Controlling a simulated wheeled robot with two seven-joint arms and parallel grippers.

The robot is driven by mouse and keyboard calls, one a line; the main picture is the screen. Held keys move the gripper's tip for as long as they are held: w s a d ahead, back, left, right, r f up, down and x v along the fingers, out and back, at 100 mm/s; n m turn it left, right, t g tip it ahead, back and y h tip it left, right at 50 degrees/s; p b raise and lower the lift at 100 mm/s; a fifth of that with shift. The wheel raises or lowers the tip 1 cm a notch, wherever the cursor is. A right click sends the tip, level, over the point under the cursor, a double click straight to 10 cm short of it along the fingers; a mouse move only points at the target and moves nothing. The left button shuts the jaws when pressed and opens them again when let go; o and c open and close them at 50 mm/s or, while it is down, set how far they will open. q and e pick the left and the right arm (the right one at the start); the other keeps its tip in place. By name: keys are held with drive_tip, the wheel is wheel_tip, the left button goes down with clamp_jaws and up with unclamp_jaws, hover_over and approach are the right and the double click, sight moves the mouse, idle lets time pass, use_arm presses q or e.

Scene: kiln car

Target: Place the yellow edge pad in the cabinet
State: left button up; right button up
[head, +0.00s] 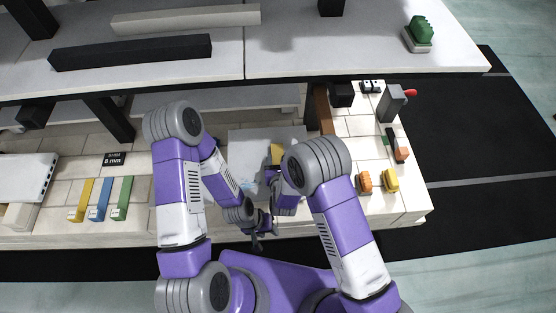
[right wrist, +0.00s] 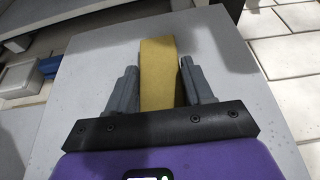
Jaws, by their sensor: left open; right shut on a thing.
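My right gripper (right wrist: 160,85) is shut on a plain yellow block (right wrist: 158,60), which looks like the yellow edge pad. The block sticks out beyond both fingertips, over a light grey flat panel (right wrist: 90,75); I cannot tell whether it touches the panel. In the head view the block (head: 277,153) shows above the panel (head: 243,143), partly hidden by my right arm. I cannot make out a cabinet door or opening. My left gripper (head: 258,236) is open and empty, low in front of the panel near the counter's front edge.
A yellow bar (head: 81,200), a blue bar (head: 101,199) and a green bar (head: 123,198) lie at left. An orange piece (head: 364,182) and another yellow piece (head: 390,181) sit at right. A brown post (head: 322,110) stands behind my right arm. A shelf (head: 290,50) overhangs the back.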

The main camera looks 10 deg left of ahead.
drive_tip(key=shift+r, duration=0.1)
drive_tip(key=shift+f+b, duration=0.25)
drive_tip(key=shift+b, duration=0.05)
drive_tip(key=o, duration=1)
drive_tip(key=shift+r, duration=0.1)
drive_tip(key=shift+r, duration=0.1)
